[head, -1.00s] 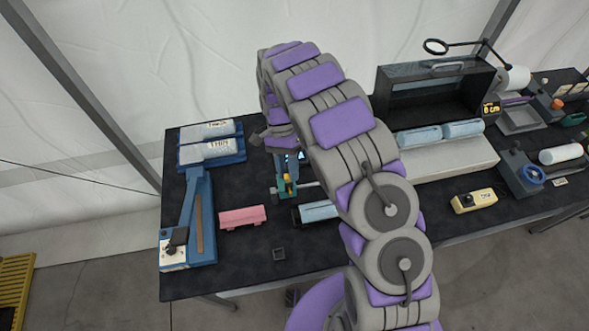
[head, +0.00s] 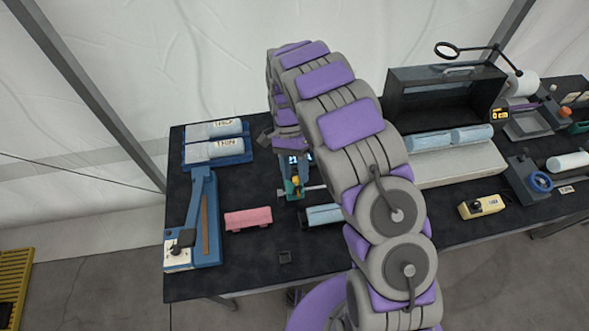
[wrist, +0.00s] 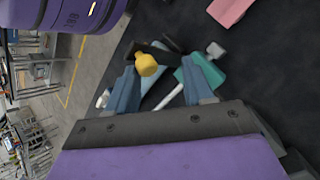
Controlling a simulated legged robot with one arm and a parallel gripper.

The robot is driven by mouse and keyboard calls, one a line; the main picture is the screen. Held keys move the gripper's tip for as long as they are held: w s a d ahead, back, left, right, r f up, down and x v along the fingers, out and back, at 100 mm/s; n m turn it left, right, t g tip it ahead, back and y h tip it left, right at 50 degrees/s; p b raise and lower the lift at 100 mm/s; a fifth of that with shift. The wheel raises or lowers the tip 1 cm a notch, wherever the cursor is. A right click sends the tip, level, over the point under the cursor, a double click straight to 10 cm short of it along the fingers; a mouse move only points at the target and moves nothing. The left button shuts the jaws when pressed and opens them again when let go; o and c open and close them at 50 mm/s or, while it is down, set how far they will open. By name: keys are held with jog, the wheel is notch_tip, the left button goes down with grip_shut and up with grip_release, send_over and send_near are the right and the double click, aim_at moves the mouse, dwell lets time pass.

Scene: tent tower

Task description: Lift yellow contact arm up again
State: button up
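The yellow contact arm shows as a yellow knob (wrist: 147,64) in the wrist view and as a small yellow part (head: 296,181) in the head view. It belongs to a small teal device (head: 290,188) on the black table, whose teal body also shows in the wrist view (wrist: 205,72). My gripper (wrist: 163,72) is over the device with its two blue-grey fingers apart. The yellow knob appears between the fingers in the picture; I cannot tell whether either finger touches it. In the head view my arm hides part of the gripper.
A pink block (head: 248,219) lies left of the device, near a blue lever tool (head: 205,215). A small black square piece (head: 285,257) lies toward the front edge. Bare table (head: 240,270) shows in front.

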jog(key=p+v, duration=0.5)
jog(key=v, duration=0.7)
jog(key=shift+a, duration=0.1)
dwell(0.4)
